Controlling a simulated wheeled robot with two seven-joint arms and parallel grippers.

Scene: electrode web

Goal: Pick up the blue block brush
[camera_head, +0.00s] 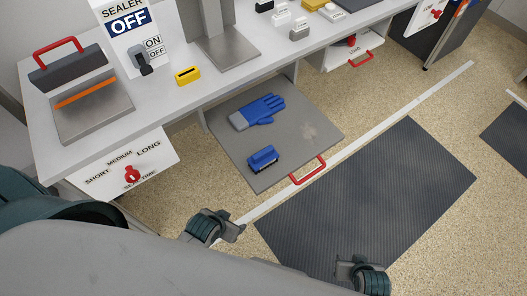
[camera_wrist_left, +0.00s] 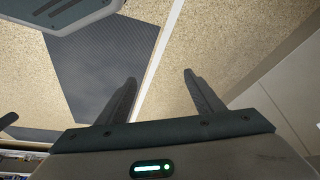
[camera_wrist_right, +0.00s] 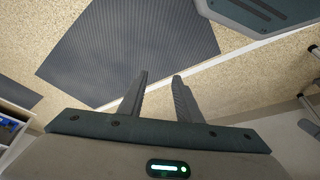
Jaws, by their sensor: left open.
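The blue block brush (camera_head: 263,157) lies on the front part of a grey pulled-out drawer board (camera_head: 290,158) in the head view, with its dark bristle edge showing. My left gripper (camera_head: 232,228) is open and empty, outside the drawer and nearer to me than the brush. Its two fingers stand apart in the left wrist view (camera_wrist_left: 160,78). My right gripper (camera_head: 350,270) is empty over the dark mat, farther from the brush. Its fingers show a narrower gap in the right wrist view (camera_wrist_right: 161,77). Neither wrist view shows the brush.
A blue glove (camera_head: 258,112) lies behind the brush on the same board. The drawer has a red handle (camera_head: 308,170) at its front. The workbench (camera_head: 160,110) carries a sealer and a yellow block (camera_head: 187,76). A dark mat (camera_head: 385,190) covers the floor at right.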

